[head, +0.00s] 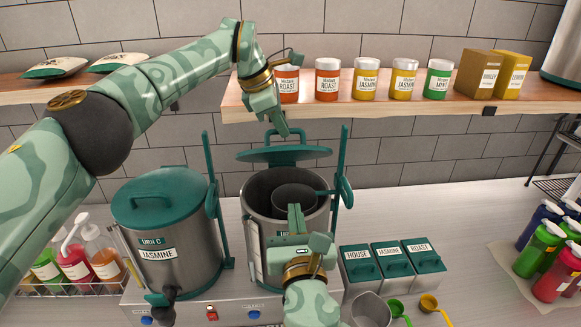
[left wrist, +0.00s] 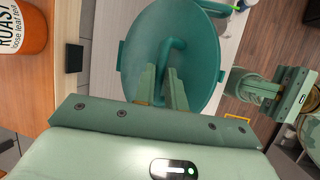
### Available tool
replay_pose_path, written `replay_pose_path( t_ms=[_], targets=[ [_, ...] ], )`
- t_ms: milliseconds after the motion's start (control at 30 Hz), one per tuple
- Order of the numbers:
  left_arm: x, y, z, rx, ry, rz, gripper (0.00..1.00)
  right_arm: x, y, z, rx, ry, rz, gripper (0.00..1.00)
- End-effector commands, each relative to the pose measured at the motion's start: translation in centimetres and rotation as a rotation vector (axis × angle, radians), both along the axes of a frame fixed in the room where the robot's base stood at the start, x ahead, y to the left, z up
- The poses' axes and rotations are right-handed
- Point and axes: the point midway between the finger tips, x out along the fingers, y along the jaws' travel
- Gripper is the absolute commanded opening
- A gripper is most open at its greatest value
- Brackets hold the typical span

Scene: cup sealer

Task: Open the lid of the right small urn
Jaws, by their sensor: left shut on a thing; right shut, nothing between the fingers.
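The right small urn (head: 252,222) is a steel pot with a dark open mouth. Its green lid (head: 300,154) is raised and tilted above the back of the rim, and it also shows in the left wrist view (left wrist: 143,45). My left gripper (head: 283,131) reaches down to the lid; in the left wrist view its fingers (left wrist: 163,75) are shut on the lid handle (left wrist: 168,50). My right gripper (head: 295,210) is shut and empty, in front of the urn's opening and covering part of it; it also shows in the left wrist view (left wrist: 270,92).
The left urn (head: 182,250), labelled Jasmine, stands beside it with its lid on. A wooden shelf (head: 400,98) with several jars hangs above. Green boxes (head: 392,267) sit at the right, and pump bottles (head: 75,262) at the left. Bare counter lies right of the boxes.

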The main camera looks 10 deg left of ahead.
Motion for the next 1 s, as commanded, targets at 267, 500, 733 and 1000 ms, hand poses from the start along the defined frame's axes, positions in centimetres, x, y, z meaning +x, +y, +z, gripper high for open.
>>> replay_pose_path(
  t_ms=[267, 500, 733, 1000],
  targets=[
    [0.2, 0.4, -0.6, 0.009, 0.002, 0.008, 0.00, 5.8, 1.1, 0.8, 0.001, -0.001, -0.003, 0.00],
    [0.2, 0.4, -0.6, 0.010, 0.001, 0.008, 0.00, 9.3, 1.8, 2.6, 0.004, 0.000, -0.001, 0.00],
    [0.2, 0.4, -0.6, 0.011, 0.001, 0.008, 0.00, 10.4, 1.9, 4.0, 0.003, 0.002, -0.003, 0.00],
    [0.2, 0.4, -0.6, 0.011, 0.001, 0.008, 0.00, 10.5, 2.0, 4.0, 0.003, 0.003, -0.003, 0.00]
  ],
)
